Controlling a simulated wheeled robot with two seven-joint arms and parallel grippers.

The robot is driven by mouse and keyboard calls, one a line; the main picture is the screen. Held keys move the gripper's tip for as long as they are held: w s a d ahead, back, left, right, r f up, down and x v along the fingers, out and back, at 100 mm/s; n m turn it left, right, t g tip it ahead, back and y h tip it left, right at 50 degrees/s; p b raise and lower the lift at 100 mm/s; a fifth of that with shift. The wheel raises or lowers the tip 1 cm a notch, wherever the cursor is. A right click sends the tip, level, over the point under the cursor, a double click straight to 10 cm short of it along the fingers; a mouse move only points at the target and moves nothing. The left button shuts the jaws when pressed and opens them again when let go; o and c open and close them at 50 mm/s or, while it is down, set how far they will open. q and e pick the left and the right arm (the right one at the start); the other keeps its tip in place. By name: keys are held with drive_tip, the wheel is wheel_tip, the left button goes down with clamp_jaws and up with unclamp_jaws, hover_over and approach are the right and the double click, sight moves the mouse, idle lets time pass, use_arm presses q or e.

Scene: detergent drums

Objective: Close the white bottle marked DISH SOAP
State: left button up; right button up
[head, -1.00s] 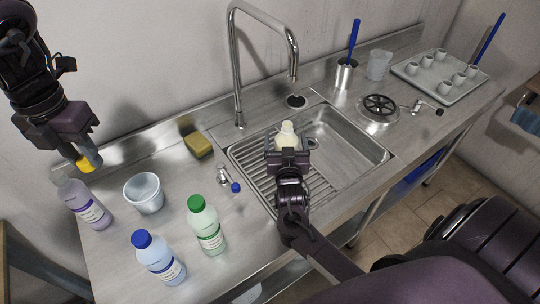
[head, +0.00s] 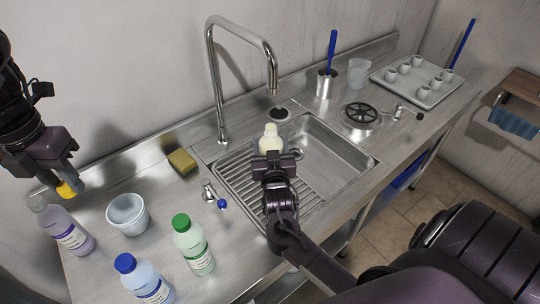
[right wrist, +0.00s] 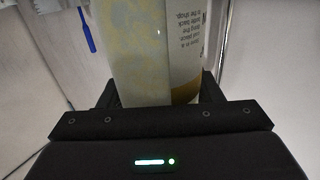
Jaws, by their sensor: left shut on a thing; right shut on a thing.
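A pale bottle (head: 271,141) with cream contents and a bare, capless-looking neck is upright over the sink. My right gripper (head: 272,157) is shut on it, and the gripper covers its lower part. In the right wrist view the bottle (right wrist: 135,55) fills the space between the fingers. Part of its label shows, but the name DISH SOAP cannot be read. My left gripper (head: 64,180) is shut on a yellow cap (head: 68,190), held at the far left above the counter, well away from the bottle.
A grey-topped bottle (head: 64,229) stands below my left gripper, near a white tub (head: 127,216). Blue-capped (head: 145,280) and green-capped (head: 193,246) bottles stand in front. The tall faucet (head: 214,80) rises behind the sink. A sponge (head: 182,161) lies left of it.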

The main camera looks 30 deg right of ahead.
sight(271, 134)
use_arm(q)
drive_tip(key=shift+f+b, duration=0.5)
drive_tip(key=shift+f, duration=0.15)
use_arm(e)
wheel_tip(271, 134, up, 7)
drive_tip(key=shift+f, duration=0.1)
